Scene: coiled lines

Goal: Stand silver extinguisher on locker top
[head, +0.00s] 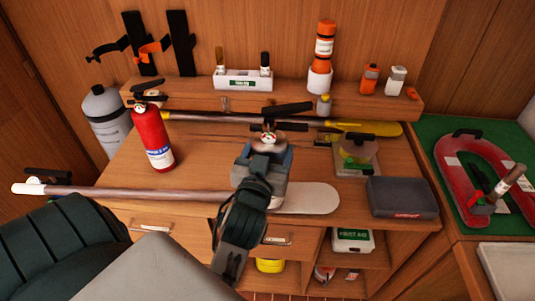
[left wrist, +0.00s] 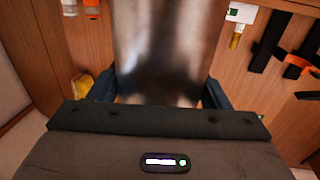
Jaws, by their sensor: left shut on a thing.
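My left gripper (head: 262,165) is shut on the silver extinguisher (head: 268,144), over the front middle of the wooden locker top (head: 205,160). In the head view the extinguisher's black lever and gauge face up toward me, and the gripper hides most of its body. It looks roughly upright. In the left wrist view its shiny metal body (left wrist: 155,50) fills the space between the two dark fingers (left wrist: 155,95). I cannot tell whether its base touches the top. My right gripper is not in view.
A red extinguisher (head: 152,138) stands at the locker's left. A paddle (head: 150,194) lies along the front edge, passing behind my gripper. A yellow-bladed paddle (head: 360,129) lies at the back.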

